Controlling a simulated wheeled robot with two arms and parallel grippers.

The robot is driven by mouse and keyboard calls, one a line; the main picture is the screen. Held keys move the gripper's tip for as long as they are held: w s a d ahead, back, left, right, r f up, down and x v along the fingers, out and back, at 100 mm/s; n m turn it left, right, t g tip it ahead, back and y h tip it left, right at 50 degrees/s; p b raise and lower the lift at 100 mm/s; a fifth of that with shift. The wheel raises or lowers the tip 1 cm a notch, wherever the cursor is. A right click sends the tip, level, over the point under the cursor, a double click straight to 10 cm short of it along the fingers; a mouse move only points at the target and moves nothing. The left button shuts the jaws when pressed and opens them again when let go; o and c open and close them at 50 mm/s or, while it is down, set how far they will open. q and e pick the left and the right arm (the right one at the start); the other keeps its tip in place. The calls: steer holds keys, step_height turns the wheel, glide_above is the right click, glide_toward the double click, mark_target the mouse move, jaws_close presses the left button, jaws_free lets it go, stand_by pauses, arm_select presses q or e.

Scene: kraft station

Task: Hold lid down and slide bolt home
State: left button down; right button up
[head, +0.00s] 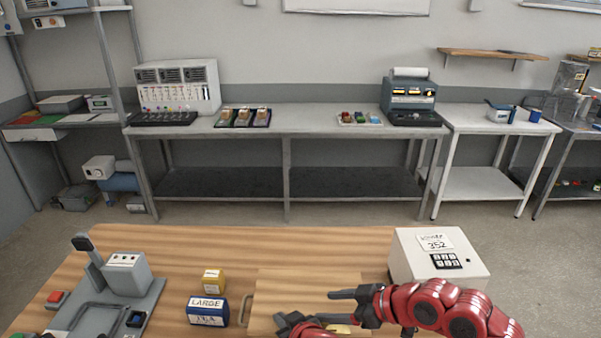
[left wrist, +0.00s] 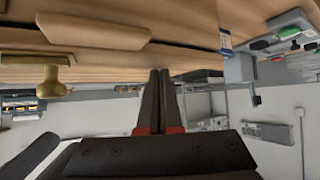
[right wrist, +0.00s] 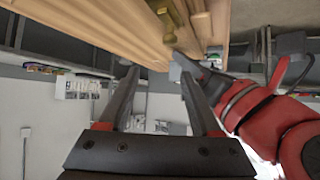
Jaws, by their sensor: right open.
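A light wooden lid or box top (head: 300,283) lies at the front middle of the wooden table in the head view. A brass bolt part (head: 338,328) shows at its near side, mostly covered by my arms. A brass knobbed piece also shows in the left wrist view (left wrist: 52,84), and brass parts show in the right wrist view (right wrist: 168,14). My left gripper (head: 284,322) is at the lid's near edge, its fingers shut together with nothing visible between them. My right gripper (head: 340,295) is open and empty over the lid's right part. Contact with the lid cannot be told.
A grey fixture (head: 125,278) with a lever stands at the left. A white keypad box (head: 437,258) stands at the right. The table (head: 290,240) is clear behind the lid.

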mark_target(343, 333)
steer(key=shift+f, duration=0.1)
steer(key=shift+s+f, duration=0.2)
steer(key=shift+f, duration=0.55)
steer(key=shift+s+f, duration=0.15)
steer(key=shift+f, duration=0.55)
steer(key=shift+s+f, duration=0.2)
steer(key=shift+f, duration=0.55)
jaws_close()
arm_select(q)
steer(key=shift+f, duration=0.15)
arm_select(e)
steer(key=shift+d, duration=1.35)
jaws_free()
